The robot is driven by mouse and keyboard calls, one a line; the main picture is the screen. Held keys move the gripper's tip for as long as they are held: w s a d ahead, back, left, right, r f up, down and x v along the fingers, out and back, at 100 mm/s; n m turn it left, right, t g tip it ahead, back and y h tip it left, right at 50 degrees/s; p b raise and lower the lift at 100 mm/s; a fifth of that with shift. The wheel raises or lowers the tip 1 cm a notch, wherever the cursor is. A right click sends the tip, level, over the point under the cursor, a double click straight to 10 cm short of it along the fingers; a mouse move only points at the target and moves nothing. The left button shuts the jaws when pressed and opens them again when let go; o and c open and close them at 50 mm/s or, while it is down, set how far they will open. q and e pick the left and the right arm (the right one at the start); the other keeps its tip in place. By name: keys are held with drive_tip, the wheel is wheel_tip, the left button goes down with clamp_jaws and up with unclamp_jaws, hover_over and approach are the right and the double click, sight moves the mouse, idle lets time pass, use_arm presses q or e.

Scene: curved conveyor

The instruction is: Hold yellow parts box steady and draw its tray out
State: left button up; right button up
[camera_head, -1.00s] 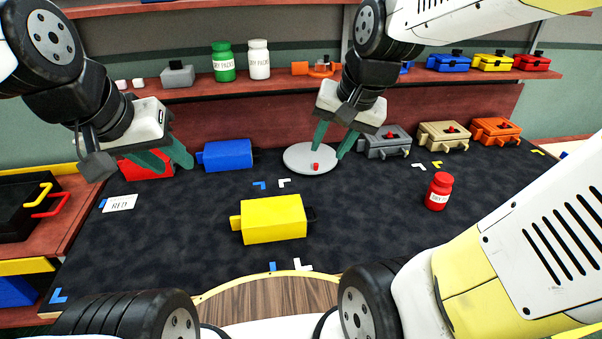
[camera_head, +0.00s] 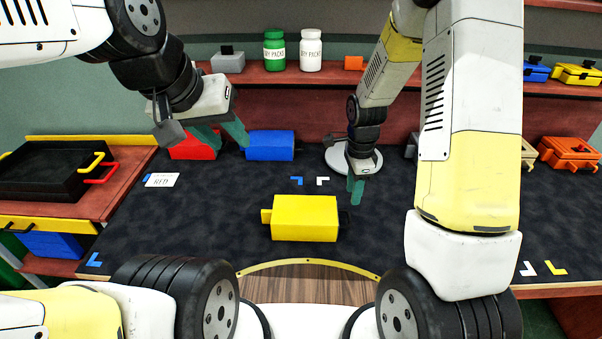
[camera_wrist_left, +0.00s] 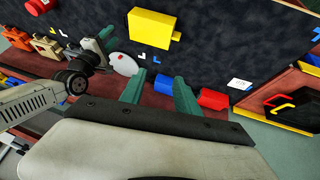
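The yellow parts box (camera_head: 304,219) lies on the dark mat in front of me, with a yellow tab on its left end and a black piece on its right end. It also shows in the left wrist view (camera_wrist_left: 154,27). My left gripper (camera_head: 222,136) is open and empty, up and left of the yellow box, in front of the red and blue boxes. Its spread teal fingers show in the left wrist view (camera_wrist_left: 161,92). My right gripper (camera_head: 355,190) points down just behind and right of the yellow box, apart from it. Its fingers overlap edge-on, so their opening is unclear.
A red box (camera_head: 192,146), a blue box (camera_head: 270,145) and a white disc (camera_head: 338,158) stand at the mat's back. A black tray (camera_head: 45,172) is on the left side table. A white label card (camera_head: 162,180) lies at left. The mat around the yellow box is clear.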

use_arm(q)
drive_tip(key=w+f+n+g, duration=0.2)
drive_tip(key=w+f+n, duration=0.2)
drive_tip(key=w+n, duration=0.15)
drive_tip(key=n+g+y, duration=0.2)
drive_tip(key=n+g, duration=0.2)
drive_tip(key=n, duration=0.9)
hover_over(267, 210)
wheel_tip(267, 210, down, 26)
drive_tip(key=shift+s+f, duration=0.1)
drive_tip(key=shift+f, duration=0.1)
wheel_tip(267, 210, down, 8)
drive_tip(key=shift+f, duration=0.15)
clamp_jaws()
idle(1.9)
